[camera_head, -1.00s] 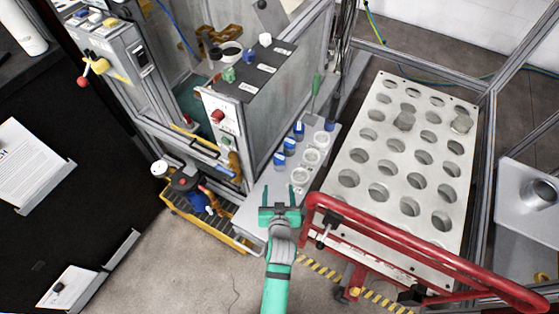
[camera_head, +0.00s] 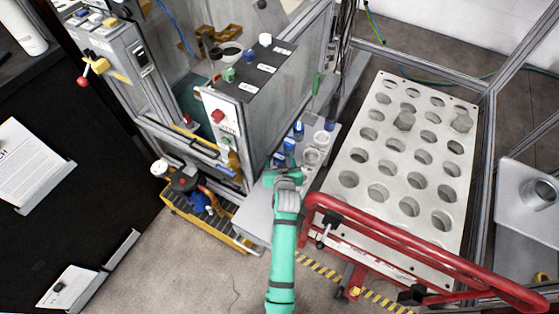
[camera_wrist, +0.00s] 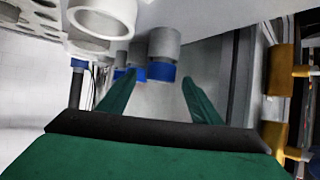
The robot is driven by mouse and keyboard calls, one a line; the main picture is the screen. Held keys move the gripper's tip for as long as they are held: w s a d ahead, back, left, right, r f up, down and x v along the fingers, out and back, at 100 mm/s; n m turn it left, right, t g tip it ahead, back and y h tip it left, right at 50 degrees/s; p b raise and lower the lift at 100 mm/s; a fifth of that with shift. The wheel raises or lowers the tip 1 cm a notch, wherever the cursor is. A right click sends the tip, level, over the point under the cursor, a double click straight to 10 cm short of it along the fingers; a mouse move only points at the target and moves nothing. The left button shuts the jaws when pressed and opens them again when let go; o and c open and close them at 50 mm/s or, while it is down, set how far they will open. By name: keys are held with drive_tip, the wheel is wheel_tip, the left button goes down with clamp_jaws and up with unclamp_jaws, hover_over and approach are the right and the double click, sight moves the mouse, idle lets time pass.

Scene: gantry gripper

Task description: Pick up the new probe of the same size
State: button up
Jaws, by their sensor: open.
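Blue-and-grey probes stand in a row on the light shelf (camera_head: 258,207): the far one (camera_head: 298,130), a middle one (camera_head: 289,145) and a near one (camera_head: 279,160). My gripper (camera_head: 283,173) is just in front of the near probe and hides part of it. In the wrist view, the open green fingers (camera_wrist: 158,82) reach towards a grey cylinder with a blue end (camera_wrist: 162,71). A second blue-and-grey probe (camera_wrist: 131,73) shows behind the left finger. Nothing is held. I cannot tell the probes' sizes apart.
White ring-shaped holders (camera_head: 321,138) stand right of the probes; one white ring (camera_wrist: 101,20) is close at upper left in the wrist view. A perforated plate (camera_head: 393,160) and a red rail (camera_head: 420,255) lie to the right. A grey machine panel (camera_head: 285,105) stands left.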

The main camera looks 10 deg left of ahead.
drive_tip(key=shift+x, duration=1.3)
drive_tip(key=c, duration=1.2)
drive_tip(key=shift+r, duration=0.1)
